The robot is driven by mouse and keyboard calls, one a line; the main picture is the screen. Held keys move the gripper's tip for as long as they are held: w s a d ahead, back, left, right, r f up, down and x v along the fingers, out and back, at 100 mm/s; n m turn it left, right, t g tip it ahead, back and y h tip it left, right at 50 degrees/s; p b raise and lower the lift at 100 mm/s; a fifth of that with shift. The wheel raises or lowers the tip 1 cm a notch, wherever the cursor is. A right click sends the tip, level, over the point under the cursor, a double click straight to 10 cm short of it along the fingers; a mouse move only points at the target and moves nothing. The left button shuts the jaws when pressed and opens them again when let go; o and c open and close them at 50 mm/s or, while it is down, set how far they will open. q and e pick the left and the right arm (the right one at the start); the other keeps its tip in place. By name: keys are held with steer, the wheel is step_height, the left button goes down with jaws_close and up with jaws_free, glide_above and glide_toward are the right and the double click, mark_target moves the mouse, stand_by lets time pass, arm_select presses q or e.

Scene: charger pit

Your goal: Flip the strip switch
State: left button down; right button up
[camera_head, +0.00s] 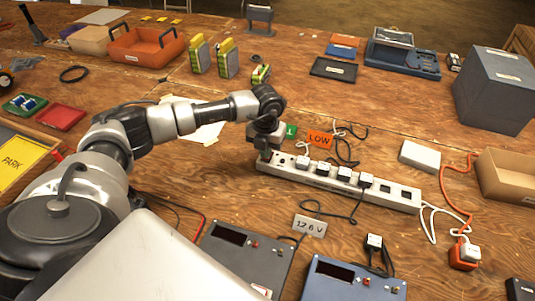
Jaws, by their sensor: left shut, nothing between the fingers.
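A long white power strip (403,199) lies across the middle of the table, with several plugs (344,173) in its outlets. Its left end is beside and partly behind my left gripper (265,156). My left gripper points down, shut and empty, at that left end. I cannot tell whether it touches the strip. The strip switch is not clearly distinguishable; the gripper may hide it. My right gripper is not in view.
An orange LOW card (319,139) and cables lie behind the strip. A grey device (243,260) and a blue device (350,281) stand in front. A white box (420,156) and a cardboard box (508,175) are at right. Bare wood shows left of the gripper.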

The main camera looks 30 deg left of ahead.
arm_select(q)
steer(key=shift+s+f+b, duration=0.1)
steer(key=shift+f+b, duration=0.25)
steer(key=shift+f, duration=0.15)
steer(key=shift+r, duration=0.15)
steer(key=shift+r+p, duration=0.55)
steer(key=shift+p, duration=0.1)
steer(key=shift+r+p, duration=2)
steer(key=shift+r, duration=0.9)
steer(key=shift+f, duration=0.1)
